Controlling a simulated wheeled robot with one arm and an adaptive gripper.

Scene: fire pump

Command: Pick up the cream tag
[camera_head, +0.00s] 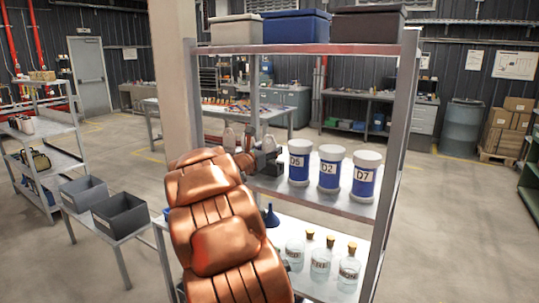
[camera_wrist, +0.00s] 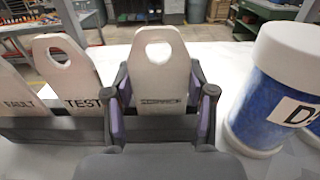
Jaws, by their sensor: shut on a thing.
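A cream tag (camera_wrist: 160,62) with a round hole near its top stands upright between my gripper's fingers in the wrist view. Its small dark lettering is too blurred to read. My gripper (camera_wrist: 162,94) is shut on it from both sides, low on the tag. To its left stand two similar pale tags, the TEST tag (camera_wrist: 73,72) and the FAULT tag (camera_wrist: 20,90), in a dark holder (camera_wrist: 50,128). The holder's part behind my gripper is hidden. In the head view, my gripper (camera_head: 266,158) is at the shelf, partly hidden by my arm.
A blue-and-white canister (camera_wrist: 280,85) stands close on the right. In the head view, canisters D5 (camera_head: 299,163), D2 (camera_head: 330,170) and D7 (camera_head: 365,178) share the shelf (camera_head: 345,205). Shelf posts (camera_head: 396,150) flank the space.

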